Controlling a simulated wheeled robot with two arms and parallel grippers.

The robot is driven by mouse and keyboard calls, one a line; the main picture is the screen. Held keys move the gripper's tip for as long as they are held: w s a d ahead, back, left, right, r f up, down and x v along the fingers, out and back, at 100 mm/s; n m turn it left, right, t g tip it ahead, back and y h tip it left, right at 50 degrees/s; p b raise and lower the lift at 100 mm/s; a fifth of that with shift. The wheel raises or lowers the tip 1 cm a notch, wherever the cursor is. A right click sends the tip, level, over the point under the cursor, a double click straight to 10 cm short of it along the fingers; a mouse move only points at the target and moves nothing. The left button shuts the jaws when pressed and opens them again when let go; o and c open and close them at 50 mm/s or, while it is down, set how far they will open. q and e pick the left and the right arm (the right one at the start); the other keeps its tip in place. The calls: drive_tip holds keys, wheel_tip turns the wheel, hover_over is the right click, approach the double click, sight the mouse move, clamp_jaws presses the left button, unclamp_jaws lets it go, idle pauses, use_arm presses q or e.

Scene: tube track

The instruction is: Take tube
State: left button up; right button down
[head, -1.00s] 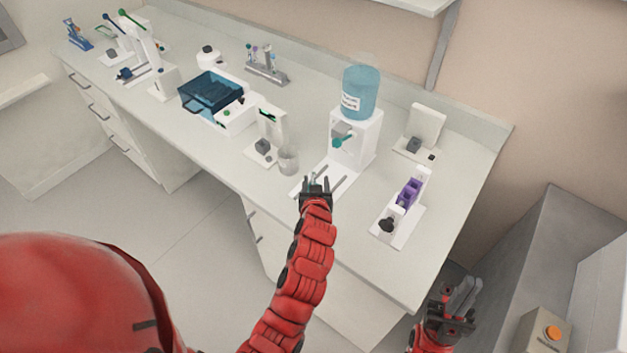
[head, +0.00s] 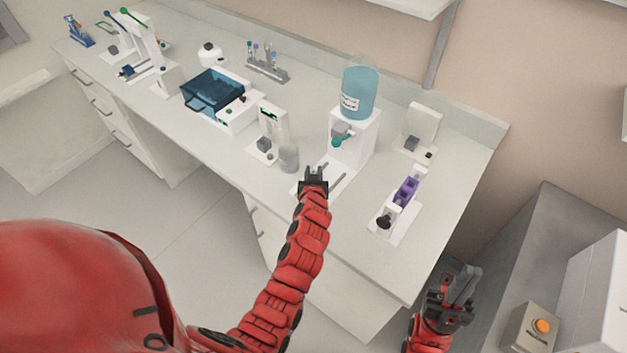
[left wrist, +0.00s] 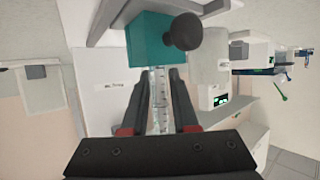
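A clear graduated tube (left wrist: 158,98) stands between the two fingers of my left gripper (left wrist: 160,88) in the left wrist view. My right gripper (head: 458,284) is low, off the bench's right end, apart from everything.
A glass beaker (head: 289,158) stands just left of my left gripper. A blue-lidded box (head: 212,90) is further left.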

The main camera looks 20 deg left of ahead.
use_arm(q)
clamp_jaws()
drive_tip(key=shift+r+p, duration=0.65)
drive_tip(key=shift+r, duration=0.9)
drive_tip(key=shift+s+d+r, duration=0.1)
drive_tip(key=shift+s+r, duration=0.1)
drive_tip(key=shift+r, duration=0.1)
drive_tip(key=s+d+b, duration=0.2)
drive_tip(key=s, duration=0.5)
drive_tip(key=s+d+r+b, duration=0.1)
drive_tip(key=s+d+b, duration=0.1)
drive_tip(key=s, duration=0.6)
drive_tip(key=shift+d+r+b, duration=0.15)
drive_tip(key=shift+d+b, duration=0.05)
drive_tip(key=shift+b, duration=0.65)
drive_tip(key=shift+r, duration=0.1)
